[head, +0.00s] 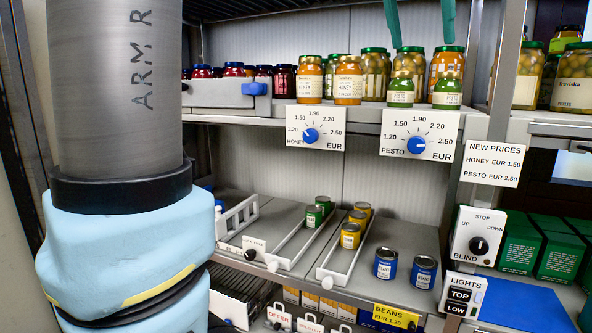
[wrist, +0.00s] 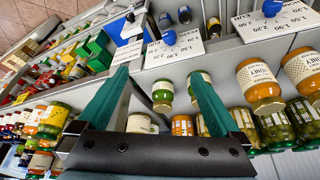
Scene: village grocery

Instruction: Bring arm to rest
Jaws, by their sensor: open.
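My gripper (head: 423,42) shows at the top of the head view as two teal fingers, spread apart and pointing down, above the small green pesto jars (head: 447,93) on the upper shelf. In the wrist view my gripper (wrist: 159,72) is open, with nothing held between its fingers. Whether a finger touches any jar I cannot tell. My arm's large upper link fills the left of the head view; the links between it and the gripper are outside the frame.
Honey jars (head: 348,82) stand left of the pesto. Price dials for honey (head: 316,128) and pesto (head: 420,135) hang on the shelf edge. Below are tins (head: 385,264) in lanes, a blind switch (head: 479,246) and a lights box (head: 462,295). A metal post (head: 508,70) stands right.

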